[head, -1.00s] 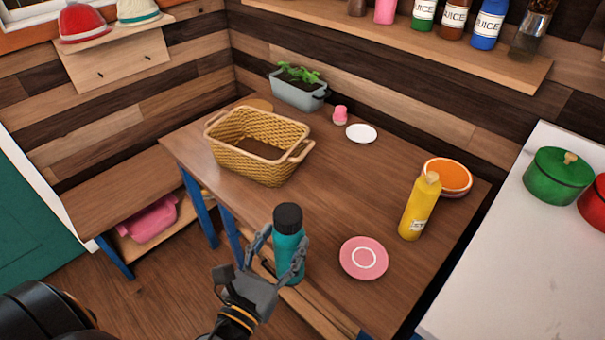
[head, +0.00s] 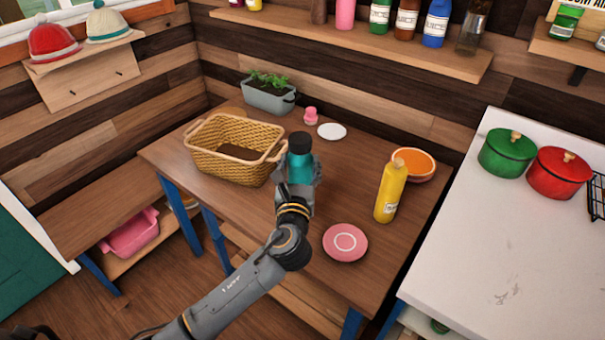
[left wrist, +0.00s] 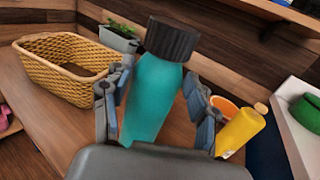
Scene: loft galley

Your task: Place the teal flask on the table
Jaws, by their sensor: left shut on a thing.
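The teal flask (head: 299,168) with a black lid is upright in my left gripper (head: 299,176), which is shut on it. It is over the middle of the wooden table (head: 290,225), right of the basket. I cannot tell whether its base touches the table; the gripper and arm hide its lower part. In the left wrist view the flask (left wrist: 152,95) stands between both fingers. My right gripper is not in view.
On the table are a wicker basket (head: 215,166), a yellow bottle (head: 390,192), a pink saucer (head: 345,242), an orange bowl (head: 414,163), a white plate (head: 332,131), a small pink item (head: 310,116) and a planter (head: 268,97). Bare wood lies between basket and saucer.

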